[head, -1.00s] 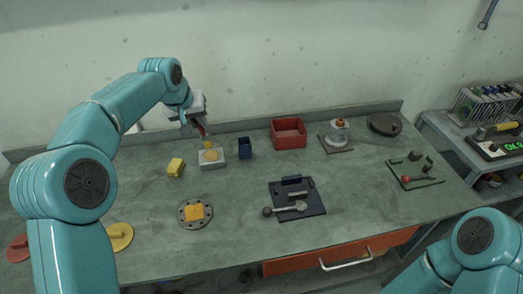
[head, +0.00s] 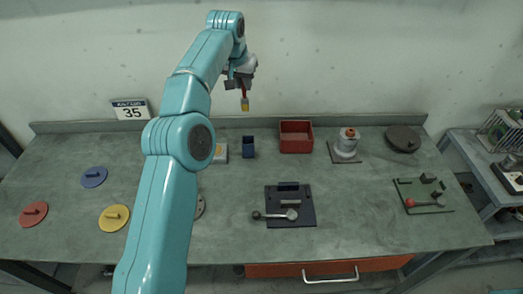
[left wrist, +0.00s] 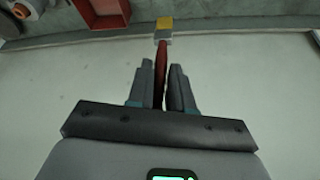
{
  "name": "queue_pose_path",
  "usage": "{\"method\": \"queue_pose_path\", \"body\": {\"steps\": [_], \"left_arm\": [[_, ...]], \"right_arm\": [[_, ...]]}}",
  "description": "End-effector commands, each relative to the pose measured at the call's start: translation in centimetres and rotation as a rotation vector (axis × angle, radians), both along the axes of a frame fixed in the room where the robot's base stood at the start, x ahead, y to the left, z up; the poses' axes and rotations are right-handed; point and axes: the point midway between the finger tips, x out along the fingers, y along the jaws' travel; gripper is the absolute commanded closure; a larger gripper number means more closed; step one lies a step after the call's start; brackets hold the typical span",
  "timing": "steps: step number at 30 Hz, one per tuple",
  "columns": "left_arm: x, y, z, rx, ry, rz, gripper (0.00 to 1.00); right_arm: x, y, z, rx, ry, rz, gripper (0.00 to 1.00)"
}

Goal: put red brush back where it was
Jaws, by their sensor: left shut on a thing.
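My left gripper (head: 241,84) is shut on the red brush (head: 245,99), high above the back of the bench. The brush hangs with its yellow tip down, over the dark blue cup (head: 248,148) in the picture, clear of it. In the left wrist view the red handle (left wrist: 160,75) runs between the two fingers, with a grey collar and yellow tip beyond. The cup is small and square. Left of it is a pale tray (head: 221,152) with yellow in it, partly hidden by my arm. My right gripper is out of view.
A red bin (head: 296,137) stands right of the cup, then a white device with an orange top (head: 347,142). A dark plate with a lever (head: 290,205) lies in front. Red, yellow (head: 114,218) and blue discs lie at left. My left arm hides the bench's middle left.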

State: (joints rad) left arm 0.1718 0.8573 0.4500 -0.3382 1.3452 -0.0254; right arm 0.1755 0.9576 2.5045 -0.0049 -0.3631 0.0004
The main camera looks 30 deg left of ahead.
Motion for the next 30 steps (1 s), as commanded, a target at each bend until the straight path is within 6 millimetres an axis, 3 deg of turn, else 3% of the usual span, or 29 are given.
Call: {"method": "queue_pose_path", "body": {"steps": [5,9,14,21,30], "left_arm": [[-0.5,0.8,-0.9,0.005,0.004,0.002,1.00],[-0.8,1.2,-4.8,0.005,0.006,0.005,1.00],[-1.0,1.3,-9.2,0.004,0.008,0.006,1.00],[-0.7,1.1,-14.3,0.005,0.004,0.005,1.00],[-0.4,0.8,-18.0,0.003,0.006,0.003,1.00]], "right_arm": [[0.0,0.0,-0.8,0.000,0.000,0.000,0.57],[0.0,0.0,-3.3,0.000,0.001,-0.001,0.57],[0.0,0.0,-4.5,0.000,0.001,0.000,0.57],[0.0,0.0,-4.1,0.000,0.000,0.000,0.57],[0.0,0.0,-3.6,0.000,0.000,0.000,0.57]]}}
